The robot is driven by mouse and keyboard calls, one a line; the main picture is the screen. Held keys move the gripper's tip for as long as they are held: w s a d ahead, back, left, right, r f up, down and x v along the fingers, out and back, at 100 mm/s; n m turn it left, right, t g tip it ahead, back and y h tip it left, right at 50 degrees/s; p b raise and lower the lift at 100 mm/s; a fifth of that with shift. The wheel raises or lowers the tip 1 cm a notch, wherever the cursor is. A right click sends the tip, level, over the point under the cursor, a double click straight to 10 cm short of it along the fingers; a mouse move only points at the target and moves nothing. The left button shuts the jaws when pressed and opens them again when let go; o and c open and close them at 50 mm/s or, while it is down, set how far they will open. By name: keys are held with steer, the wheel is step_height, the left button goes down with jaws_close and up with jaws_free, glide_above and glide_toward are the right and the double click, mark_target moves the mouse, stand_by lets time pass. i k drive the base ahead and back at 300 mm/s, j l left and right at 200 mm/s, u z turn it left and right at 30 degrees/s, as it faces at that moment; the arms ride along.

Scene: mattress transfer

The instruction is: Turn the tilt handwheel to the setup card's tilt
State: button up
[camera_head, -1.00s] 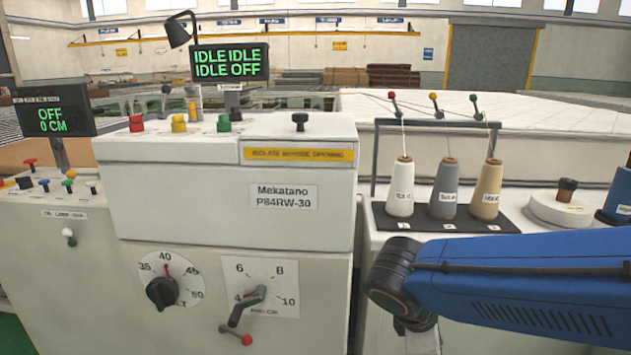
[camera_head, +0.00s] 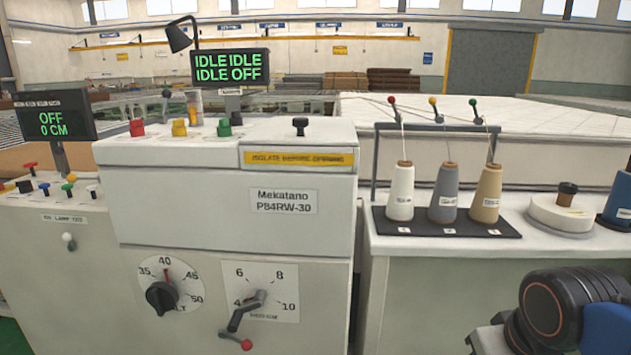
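The tilt handwheel (camera_head: 161,298) is a black knob on the left of the white machine's front panel. It sits in a round dial (camera_head: 187,279) marked 35, 40, 45 and 50. A red pointer (camera_head: 167,273) stands at about the 40 mark. No part of my gripper shows; only dark and blue links of my arm appear at the lower right, well to the right of the handwheel. I cannot make out a setup card in this view.
Right of the handwheel is a square 4-to-10 dial (camera_head: 285,275) with a grey crank and red knob (camera_head: 246,344). The white machine (camera_head: 200,220) carries coloured buttons on top. Thread cones (camera_head: 444,193) stand on a counter at the right. Space before the panel looks clear.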

mark_target(163, 297)
steer(key=u, duration=0.45)
steer(key=i+j+u, duration=0.1)
steer(key=u, duration=0.8)
steer(key=i, duration=0.05)
